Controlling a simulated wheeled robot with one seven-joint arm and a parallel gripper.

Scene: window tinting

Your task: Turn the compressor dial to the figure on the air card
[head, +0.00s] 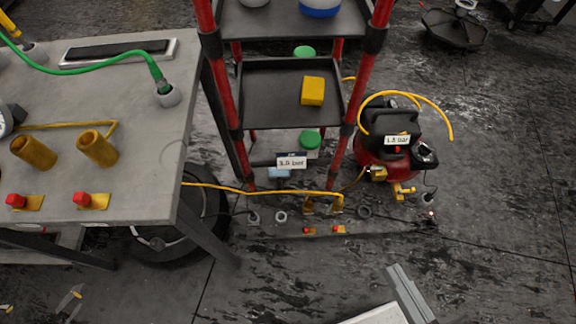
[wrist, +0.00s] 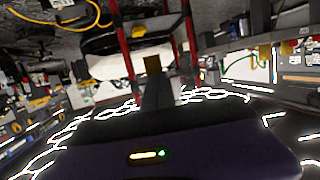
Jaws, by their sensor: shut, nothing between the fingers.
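The compressor (head: 382,160), red and black with a yellow hose, stands on the floor right of the red-post rack. A white label on it (head: 397,140) seems to read about 1.3 bar. Another white card (head: 291,162) at the rack's lower part also carries a bar figure, too small to read surely. I cannot make out the dial's pointer. My gripper (wrist: 157,88) shows in the wrist view as a dark narrow shape above its dark body. It is shut and empty, apart from the compressor. I cannot place its fingers in the head view.
The rack (head: 290,95) holds a yellow block (head: 312,91) and green-capped items. A grey workbench (head: 120,180) stands at left with a green hose (head: 110,65). A yellow hose and small fittings lie low by the rack. Floor at right is largely clear.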

